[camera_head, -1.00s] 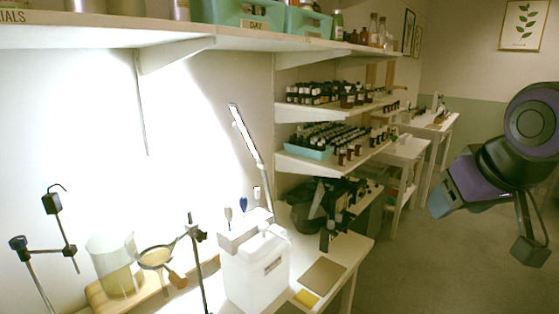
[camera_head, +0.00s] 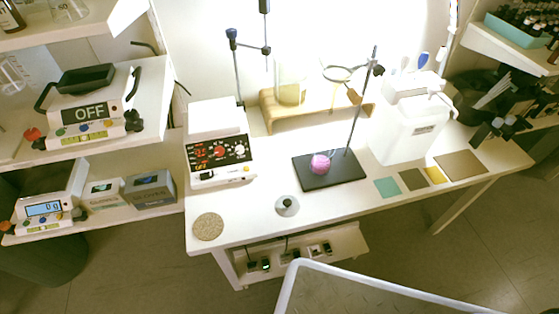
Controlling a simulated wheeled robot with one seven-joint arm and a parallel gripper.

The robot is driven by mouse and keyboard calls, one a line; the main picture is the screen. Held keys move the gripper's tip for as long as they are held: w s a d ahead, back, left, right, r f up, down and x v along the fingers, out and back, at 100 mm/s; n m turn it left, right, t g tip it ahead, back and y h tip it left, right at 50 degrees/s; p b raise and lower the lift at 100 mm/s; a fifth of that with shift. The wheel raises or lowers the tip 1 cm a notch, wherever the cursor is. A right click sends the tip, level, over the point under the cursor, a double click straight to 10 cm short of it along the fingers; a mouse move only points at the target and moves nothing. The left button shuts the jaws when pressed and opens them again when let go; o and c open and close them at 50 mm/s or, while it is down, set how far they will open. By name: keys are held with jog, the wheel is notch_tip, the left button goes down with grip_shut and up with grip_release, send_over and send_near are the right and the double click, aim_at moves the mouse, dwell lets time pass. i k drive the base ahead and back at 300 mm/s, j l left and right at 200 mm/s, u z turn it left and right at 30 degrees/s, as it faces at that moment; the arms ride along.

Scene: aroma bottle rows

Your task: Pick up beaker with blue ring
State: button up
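A clear glass beaker (camera_head: 290,88) with pale yellow content stands on a small wooden stand (camera_head: 268,112) at the back of the white bench. I cannot make out a blue ring on it. Another clear glass vessel (camera_head: 68,9) is cut off by the top edge on the upper left shelf. More glassware (camera_head: 12,75) stands on the shelf below it, at the left edge. No blue ring shows clearly on any of these. My gripper is not in view now.
The bench (camera_head: 265,228) holds a hotplate device (camera_head: 218,152), a retort stand base (camera_head: 328,171) with a pink ball (camera_head: 320,164), and a white canister (camera_head: 408,130). Balances stand on the left shelves. A white-rimmed grey surface (camera_head: 370,292) fills the bottom.

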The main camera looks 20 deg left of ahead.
aim_at(323, 155)
jog(key=u, duration=0.7)
jog(key=i+l+u, duration=0.15)
jog(key=l, duration=0.45)
jog(key=i+l+u, duration=0.15)
jog(key=l, duration=0.45)
jog(key=l+u, duration=0.2)
jog(key=l, duration=0.4)
jog(key=u, duration=1.5)
